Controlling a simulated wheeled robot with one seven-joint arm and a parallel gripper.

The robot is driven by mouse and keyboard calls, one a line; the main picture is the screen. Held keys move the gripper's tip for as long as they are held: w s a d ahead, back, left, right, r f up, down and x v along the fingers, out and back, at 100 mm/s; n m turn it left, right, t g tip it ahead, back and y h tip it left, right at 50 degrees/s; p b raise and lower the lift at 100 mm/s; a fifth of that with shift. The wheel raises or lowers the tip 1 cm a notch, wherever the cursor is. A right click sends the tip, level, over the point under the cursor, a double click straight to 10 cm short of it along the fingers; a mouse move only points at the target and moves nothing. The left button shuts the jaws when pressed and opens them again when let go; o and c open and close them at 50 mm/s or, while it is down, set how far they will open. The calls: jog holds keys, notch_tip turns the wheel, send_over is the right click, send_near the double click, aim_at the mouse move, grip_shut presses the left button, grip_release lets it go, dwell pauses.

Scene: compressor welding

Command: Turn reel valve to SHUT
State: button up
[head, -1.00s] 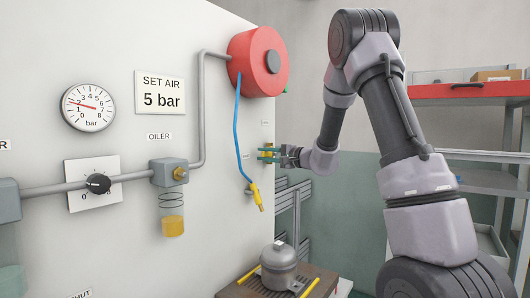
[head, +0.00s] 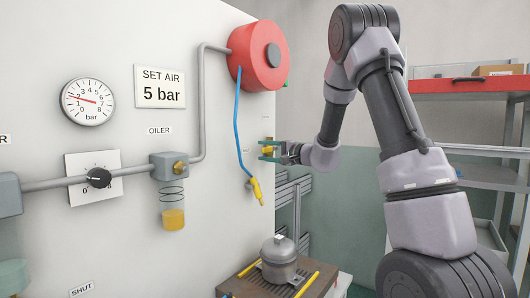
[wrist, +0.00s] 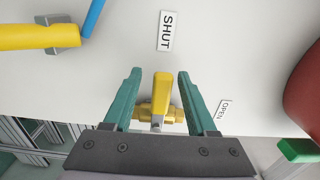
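The reel valve has a yellow lever handle (wrist: 161,92) on a brass body (wrist: 175,114), seen in the wrist view. The handle points up the picture, toward the SHUT label (wrist: 167,31). The OPEN label (wrist: 223,108) is to the right of the valve. My gripper (wrist: 160,74) is open, with one teal finger on each side of the handle and a visible gap to it on both sides. In the head view my gripper (head: 268,150) is at the right end of the white panel, where it partly hides the valve.
A red hose reel (head: 254,56) is above the valve, with a blue hose (head: 238,125) hanging to a yellow nozzle (head: 256,190). A compressor (head: 280,262) stands below on a bench. The white panel (head: 215,225) is close in front of the fingers.

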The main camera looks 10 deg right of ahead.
jog(key=v, duration=1.1)
jog(key=shift+w+r, duration=0.1)
